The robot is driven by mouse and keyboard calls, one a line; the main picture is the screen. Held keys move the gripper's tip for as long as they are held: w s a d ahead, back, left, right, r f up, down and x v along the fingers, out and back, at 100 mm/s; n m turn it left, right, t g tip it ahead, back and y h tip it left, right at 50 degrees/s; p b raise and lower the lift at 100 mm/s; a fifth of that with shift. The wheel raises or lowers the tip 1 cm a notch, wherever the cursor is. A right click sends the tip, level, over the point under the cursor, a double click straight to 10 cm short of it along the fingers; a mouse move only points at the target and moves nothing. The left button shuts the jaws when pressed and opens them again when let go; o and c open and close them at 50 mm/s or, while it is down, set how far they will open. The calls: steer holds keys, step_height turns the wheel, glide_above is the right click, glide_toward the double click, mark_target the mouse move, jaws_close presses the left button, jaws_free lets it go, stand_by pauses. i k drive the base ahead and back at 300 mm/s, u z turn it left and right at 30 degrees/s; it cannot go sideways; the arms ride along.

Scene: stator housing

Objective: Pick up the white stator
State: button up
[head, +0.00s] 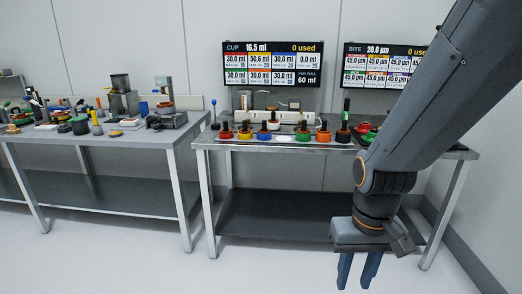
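A small white piece with a dark upright post (273,124) stands behind the front row on the right-hand table. It looks like the white stator, but it is too small to be sure. The front row holds similar coloured pieces with dark posts: red (226,133), yellow (244,134), blue (265,135) and orange (323,135). My gripper (358,272) hangs in front of this table, below its top and to the right of the white piece. Its two blue fingers point down, apart, with nothing between them.
The right-hand metal table (215,144) has a lower shelf (280,215). Another table (110,141), crowded with parts and devices, stands at left. Two display boards (272,63) (384,65) hang behind. My arm hides the right table's right part. The floor in front is clear.

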mark_target(273, 123)
steer(key=u, duration=0.1)
steer(key=i, duration=1.75)
steer(key=u, duration=0.1)
